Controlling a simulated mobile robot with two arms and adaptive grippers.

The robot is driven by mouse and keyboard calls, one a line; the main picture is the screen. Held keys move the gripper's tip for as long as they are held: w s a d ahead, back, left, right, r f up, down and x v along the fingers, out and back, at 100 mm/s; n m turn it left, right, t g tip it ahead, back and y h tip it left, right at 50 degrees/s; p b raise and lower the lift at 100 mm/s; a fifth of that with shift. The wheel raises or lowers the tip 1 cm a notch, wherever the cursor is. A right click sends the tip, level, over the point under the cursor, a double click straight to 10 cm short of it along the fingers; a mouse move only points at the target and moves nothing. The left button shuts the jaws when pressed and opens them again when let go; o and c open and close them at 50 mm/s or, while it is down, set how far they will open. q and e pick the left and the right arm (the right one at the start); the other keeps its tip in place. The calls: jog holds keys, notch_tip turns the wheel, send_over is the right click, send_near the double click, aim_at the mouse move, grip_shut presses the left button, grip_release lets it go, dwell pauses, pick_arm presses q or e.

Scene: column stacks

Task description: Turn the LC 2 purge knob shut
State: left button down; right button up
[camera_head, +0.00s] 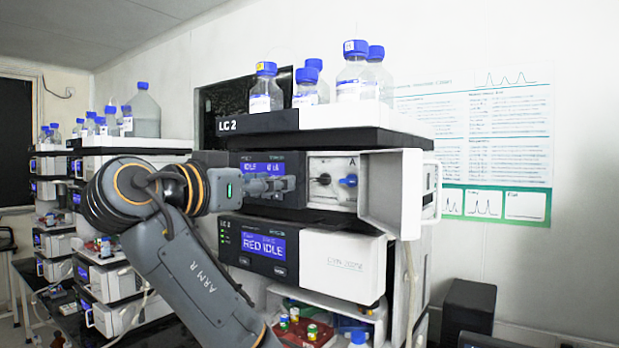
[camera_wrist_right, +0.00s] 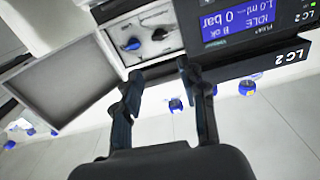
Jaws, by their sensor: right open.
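The LC 2 stack (camera_head: 228,125) carries a pump module with a light recessed panel (camera_head: 330,165) at its right end. A black knob (camera_head: 324,179) and a blue knob (camera_head: 349,181) sit on this panel; I cannot read which is labelled purge. The wrist view, turned upside down, shows the blue knob (camera_wrist_right: 131,44) and the black knob (camera_wrist_right: 159,33) beyond my fingertips. My right gripper (camera_head: 289,184) is in front of the pump display, left of the knobs. In the wrist view its fingers (camera_wrist_right: 158,72) are apart and empty, touching neither knob. My left gripper is out of view.
An open door (camera_head: 390,190) juts out right of the knobs; it also shows in the wrist view (camera_wrist_right: 65,82). Blue-capped bottles (camera_head: 357,75) stand on top. Other stacks (camera_head: 110,250) stand at left.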

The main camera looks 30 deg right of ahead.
aim_at(319, 179)
jog(key=p+x, duration=0.7)
jog(key=x, duration=0.6)
jog(key=shift+w, duration=0.1)
jog(key=shift+w+d, duration=0.15)
jog(key=shift+d, duration=0.2)
jog(key=shift+f, duration=0.1)
jog(key=shift+c, duration=0.6)
